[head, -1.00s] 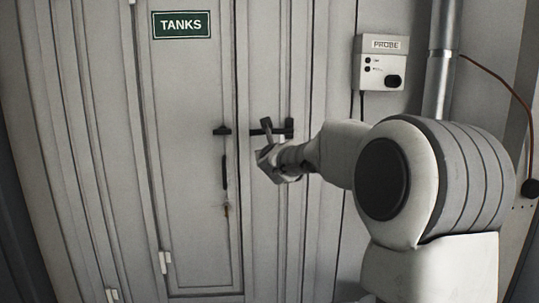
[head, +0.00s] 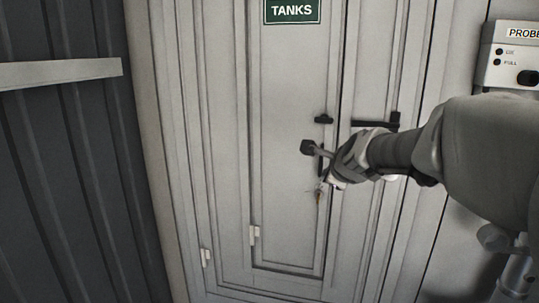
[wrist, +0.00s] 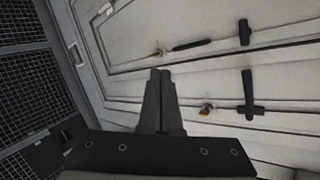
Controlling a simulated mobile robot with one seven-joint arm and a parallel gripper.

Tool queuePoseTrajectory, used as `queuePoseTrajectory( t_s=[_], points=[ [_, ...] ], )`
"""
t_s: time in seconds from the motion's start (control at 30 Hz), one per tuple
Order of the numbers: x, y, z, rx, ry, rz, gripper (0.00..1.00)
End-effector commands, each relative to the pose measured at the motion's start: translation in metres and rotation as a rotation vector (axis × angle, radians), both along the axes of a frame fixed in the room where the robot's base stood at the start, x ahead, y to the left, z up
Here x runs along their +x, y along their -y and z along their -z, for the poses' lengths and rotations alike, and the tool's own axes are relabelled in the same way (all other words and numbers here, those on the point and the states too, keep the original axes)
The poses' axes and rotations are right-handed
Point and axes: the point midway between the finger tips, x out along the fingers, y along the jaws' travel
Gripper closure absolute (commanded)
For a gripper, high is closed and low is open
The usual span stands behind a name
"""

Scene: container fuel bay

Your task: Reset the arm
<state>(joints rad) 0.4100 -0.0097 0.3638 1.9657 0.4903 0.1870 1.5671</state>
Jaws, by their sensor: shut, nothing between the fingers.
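My gripper (head: 335,183) is in front of the lower middle of the grey TANKS door (head: 285,90) in the head view, below the level of the black latch. In the wrist view, its two dark fingers (wrist: 160,75) are together with nothing between them. The door looks closed in its frame. A black latch piece (head: 323,118) is on the door and a black bar (head: 375,123) is on the panel to its right. The door's dark upright handle (head: 320,160) is partly hidden by my gripper.
A green TANKS sign (head: 292,11) is high on the door. A white PROBE box (head: 511,57) is on the wall at right. A pale ledge (head: 60,74) juts out before the dark ribbed wall at left. Dark mesh (wrist: 22,80) shows in the wrist view.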

Motion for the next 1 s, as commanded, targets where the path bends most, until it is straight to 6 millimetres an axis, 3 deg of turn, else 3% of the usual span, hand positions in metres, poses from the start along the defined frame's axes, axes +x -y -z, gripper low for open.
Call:
queuePoseTrajectory(
  t_s=[0.03, 0.2, 0.3, 0.5, 0.73, 1.0],
  points=[
    [-0.027, -0.016, -0.002, -0.122, -0.061, -0.115, 1.0],
    [-0.124, -0.039, 0.022, -0.5, -0.268, -0.517, 1.0],
    [-0.176, -0.038, 0.034, -0.687, -0.338, -0.733, 1.0],
    [-0.245, -0.026, 0.046, -1.04, -0.321, -1.066, 1.0],
    [-0.304, -0.012, 0.062, -1.335, -0.279, -1.383, 1.0],
    [-0.325, -0.005, 0.068, -1.452, -0.278, -1.498, 1.0]
  ],
)
